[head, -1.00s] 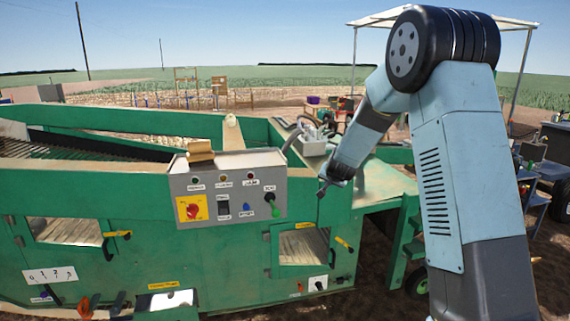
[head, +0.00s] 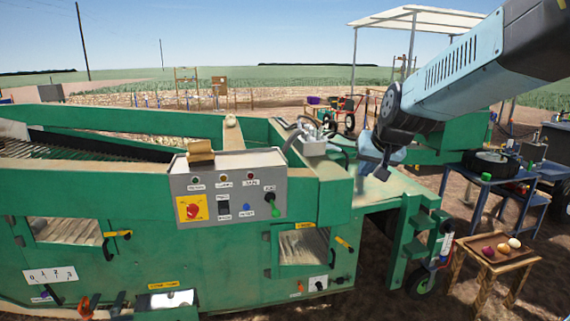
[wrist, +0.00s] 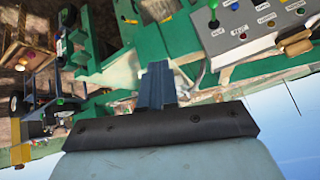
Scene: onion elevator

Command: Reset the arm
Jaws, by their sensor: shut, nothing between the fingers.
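My gripper (head: 381,172) hangs below my bent arm at the right of the head view, in front of the green machine's right end. Its small tip is partly blurred there. In the wrist view my gripper (wrist: 157,66) shows as dark fingers held together with nothing between them. The green onion elevator (head: 130,250) fills the left and middle of the head view. Its grey control box (head: 228,187), with a red knob on a yellow plate and a green-tipped lever, is left of my gripper and apart from it. The control box also shows upside down in the wrist view (wrist: 233,30).
A small wooden table (head: 497,262) with several onions stands at the lower right. A blue bench (head: 493,180) holding a black wheel is behind it. A white canopy (head: 430,20) stands at the back right. Bare soil lies between the machine and the wooden table.

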